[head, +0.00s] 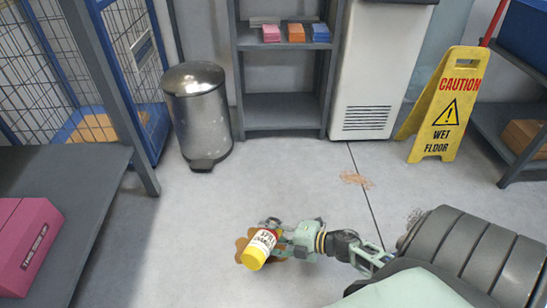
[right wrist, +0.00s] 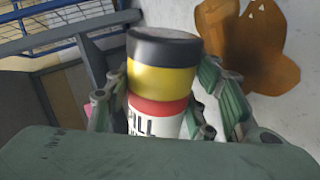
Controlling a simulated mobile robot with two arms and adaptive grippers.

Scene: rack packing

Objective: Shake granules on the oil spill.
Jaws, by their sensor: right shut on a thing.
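The granule canister (head: 263,245) has a white label with "SPILL" lettering and yellow and red bands. My right gripper (head: 285,240) is shut around its side and holds it tilted. In the head view its broad yellow end points down and left. In the right wrist view the canister (right wrist: 160,85) stands between the fingers (right wrist: 165,105), its black end up. The brown oil spill (head: 241,246) shows on the floor just left of and behind the canister, which partly hides it. It also shows in the right wrist view (right wrist: 240,50), beside the canister. My left gripper is out of view.
A steel bin (head: 197,110), a grey shelf (head: 284,110) and a yellow wet-floor sign (head: 446,105) stand at the back. A grey table (head: 95,170) with a pink box (head: 25,245) is at left. A faint orange mark (head: 355,180) lies on otherwise open floor.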

